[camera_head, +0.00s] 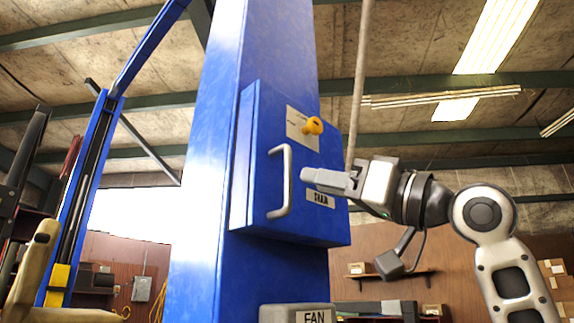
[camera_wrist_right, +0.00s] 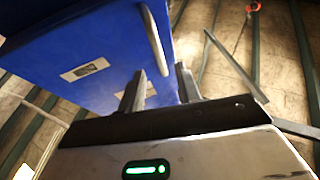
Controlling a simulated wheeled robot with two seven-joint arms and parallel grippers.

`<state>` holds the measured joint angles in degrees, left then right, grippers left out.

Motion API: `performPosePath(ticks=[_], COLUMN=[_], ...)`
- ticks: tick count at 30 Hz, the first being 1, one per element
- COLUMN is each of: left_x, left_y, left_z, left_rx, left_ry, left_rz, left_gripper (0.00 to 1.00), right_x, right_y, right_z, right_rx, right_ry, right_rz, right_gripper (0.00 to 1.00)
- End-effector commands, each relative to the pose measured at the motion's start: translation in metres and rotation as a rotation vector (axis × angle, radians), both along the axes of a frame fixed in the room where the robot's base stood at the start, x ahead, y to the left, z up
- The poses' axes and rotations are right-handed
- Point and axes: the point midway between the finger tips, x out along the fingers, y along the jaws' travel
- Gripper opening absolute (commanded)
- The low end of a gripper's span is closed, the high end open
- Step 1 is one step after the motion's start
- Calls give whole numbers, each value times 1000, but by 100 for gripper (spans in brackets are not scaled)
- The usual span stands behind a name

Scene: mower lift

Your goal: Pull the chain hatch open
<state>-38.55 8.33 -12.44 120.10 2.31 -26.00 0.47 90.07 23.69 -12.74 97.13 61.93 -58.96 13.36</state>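The chain hatch (camera_head: 255,170) is a blue box door on the blue column, and it looks closed. The handle (camera_wrist_right: 154,40) shows beyond the fingertips there, on the blue hatch (camera_wrist_right: 60,50). My left gripper is not in view.
The blue column (camera_head: 205,200) rises through the middle. A grey box labelled "FAN" (camera_head: 296,314) is below the hatch. A second blue post (camera_head: 82,200) stands at the left. A rope or pipe (camera_head: 360,80) hangs behind the hatch. Shelves (camera_head: 390,274) line the back wall.

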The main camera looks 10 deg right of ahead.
Motion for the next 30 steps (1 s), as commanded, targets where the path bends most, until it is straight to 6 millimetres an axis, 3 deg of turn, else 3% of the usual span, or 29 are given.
performPosePath(ticks=[1, 9, 23, 24, 27, 30], left_x=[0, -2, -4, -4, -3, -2], left_y=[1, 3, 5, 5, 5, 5], left_z=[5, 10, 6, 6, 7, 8], left_rx=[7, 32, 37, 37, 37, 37], left_ry=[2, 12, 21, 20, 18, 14], left_rz=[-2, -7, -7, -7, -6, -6], left_gripper=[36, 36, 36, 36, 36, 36], right_x=[8, 39, 48, 49, 48, 48], right_y=[8, 38, 48, 48, 47, 47], right_z=[9, 25, 28, 28, 28, 28], right_rx=[1, 0, 0, 0, 0, 0], right_ry=[1, 2, 0, 0, 0, 0], right_rz=[3, -1, -1, -2, -1, -1], right_gripper=[34, 34, 34, 31, 3, 0])
